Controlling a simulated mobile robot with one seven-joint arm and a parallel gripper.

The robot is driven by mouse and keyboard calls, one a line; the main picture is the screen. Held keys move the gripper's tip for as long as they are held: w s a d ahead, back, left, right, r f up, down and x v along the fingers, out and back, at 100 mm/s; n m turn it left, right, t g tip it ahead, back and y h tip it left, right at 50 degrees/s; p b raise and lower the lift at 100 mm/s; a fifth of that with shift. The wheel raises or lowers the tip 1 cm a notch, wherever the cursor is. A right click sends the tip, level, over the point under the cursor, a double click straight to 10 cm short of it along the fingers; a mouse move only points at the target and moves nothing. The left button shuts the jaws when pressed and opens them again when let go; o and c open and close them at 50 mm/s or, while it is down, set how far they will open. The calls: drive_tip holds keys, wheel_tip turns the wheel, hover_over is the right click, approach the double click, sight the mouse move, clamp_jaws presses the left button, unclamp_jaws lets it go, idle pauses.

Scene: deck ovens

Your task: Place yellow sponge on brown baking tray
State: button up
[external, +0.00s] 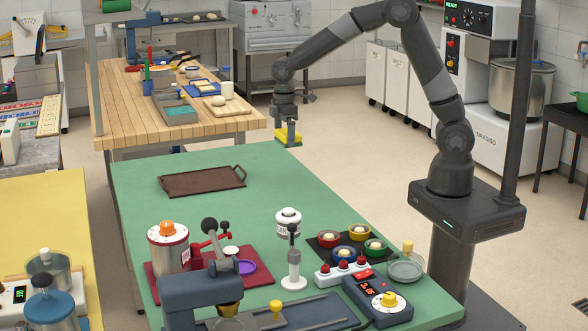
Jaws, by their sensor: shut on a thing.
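My gripper (287,127) points down at the far right corner of the green table. It is shut on the yellow sponge (289,138), which has a green layer along its bottom edge. Whether the sponge touches the table or hangs above it is hard to tell. The brown baking tray (203,181) lies flat and empty on the green table, to the left of my gripper and nearer the camera. The fingertips are small and partly merge with the sponge.
The green table (270,185) is clear between the sponge and the tray. A wooden bench (125,115) stands behind.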

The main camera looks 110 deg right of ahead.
drive_tip(key=w+d, duration=1)
drive_tip(key=w, duration=0.2)
hover_over(218, 182)
wheel_tip(218, 182, down, 7)
drive_tip(key=shift+f, duration=2.05)
drive_tip(key=shift+f, duration=0.1)
drive_tip(key=o, duration=0.8)
